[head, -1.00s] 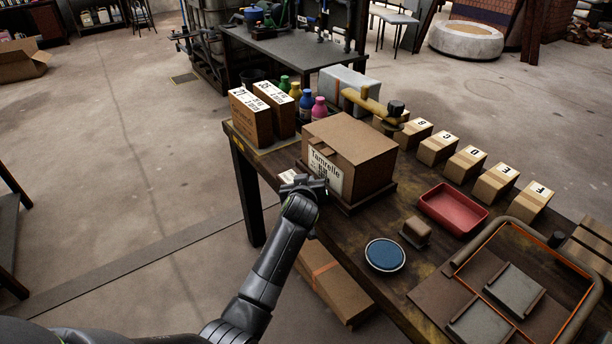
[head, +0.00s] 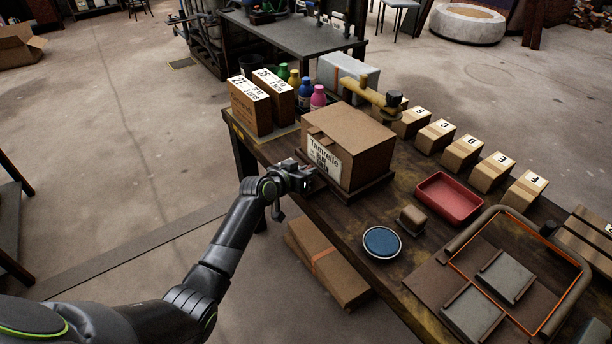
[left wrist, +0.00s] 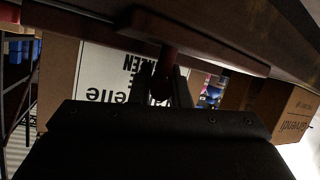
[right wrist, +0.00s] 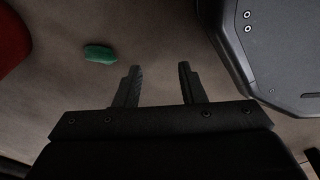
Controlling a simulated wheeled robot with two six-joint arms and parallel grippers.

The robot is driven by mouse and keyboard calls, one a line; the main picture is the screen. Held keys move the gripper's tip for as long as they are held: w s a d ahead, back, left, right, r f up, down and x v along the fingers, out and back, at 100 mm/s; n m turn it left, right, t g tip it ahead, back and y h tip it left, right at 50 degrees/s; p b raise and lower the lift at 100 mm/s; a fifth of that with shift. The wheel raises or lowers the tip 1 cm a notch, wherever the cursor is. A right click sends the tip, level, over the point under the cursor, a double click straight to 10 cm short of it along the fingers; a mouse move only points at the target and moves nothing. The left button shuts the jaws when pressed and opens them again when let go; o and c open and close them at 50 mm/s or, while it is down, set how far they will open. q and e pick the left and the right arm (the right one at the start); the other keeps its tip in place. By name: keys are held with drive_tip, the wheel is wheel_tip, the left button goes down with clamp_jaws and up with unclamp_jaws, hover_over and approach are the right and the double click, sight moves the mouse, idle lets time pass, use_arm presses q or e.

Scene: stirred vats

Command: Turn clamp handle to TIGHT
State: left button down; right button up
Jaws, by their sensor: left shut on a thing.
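My left gripper (head: 306,181) is at the near edge of the wooden table (head: 350,226), just in front of a labelled cardboard box (head: 372,150). In the left wrist view its fingers (left wrist: 163,90) are shut on a dark reddish-brown bar (left wrist: 168,58), which seems to be the clamp handle. The bar hangs below a brown, board-like part (left wrist: 205,50). In the head view the handle is hidden by the gripper, and I see no TIGHT marking. My right gripper (right wrist: 158,85) is open and empty above the floor, out of the head view.
Beside the box are bottles (head: 306,92), numbered cartons (head: 250,106), a red tray (head: 449,199) and a round blue-topped dish (head: 382,242). A flat carton (head: 328,268) sits below the table edge. The floor left of the table is open.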

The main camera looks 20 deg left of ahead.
use_arm(q)
drive_tip(key=shift+f+m+g+h+b, duration=0.1)
drive_tip(key=shift+m+g+h+b, duration=0.7)
drive_tip(key=shift+m+h+b, duration=1.25)
drive_tip(key=shift+n+y+b, duration=0.45)
drive_tip(key=shift+n+b, duration=0.1)
drive_tip(key=shift+b, duration=0.35)
use_arm(e)
drive_tip(key=w+f, duration=0.3)
drive_tip(key=w, duration=0.1)
use_arm(q)
drive_tip(key=m+g+h+b, duration=0.1)
drive_tip(key=b, duration=0.1)
drive_tip(key=shift+d+b, duration=0.1)
drive_tip(key=shift+b, duration=0.2)
drive_tip(key=shift+s+m+h, duration=0.1)
drive_tip(key=shift+m+h, duration=0.2)
use_arm(e)
drive_tip(key=w+a+r, duration=0.2)
drive_tip(key=w+r, duration=0.3)
drive_tip(key=shift+w+r+m, duration=0.15)
drive_tip(key=shift+r+m, duration=0.15)
drive_tip(key=shift+r, duration=0.1)
use_arm(q)
drive_tip(key=c, duration=1.4)
unclamp_jaws()
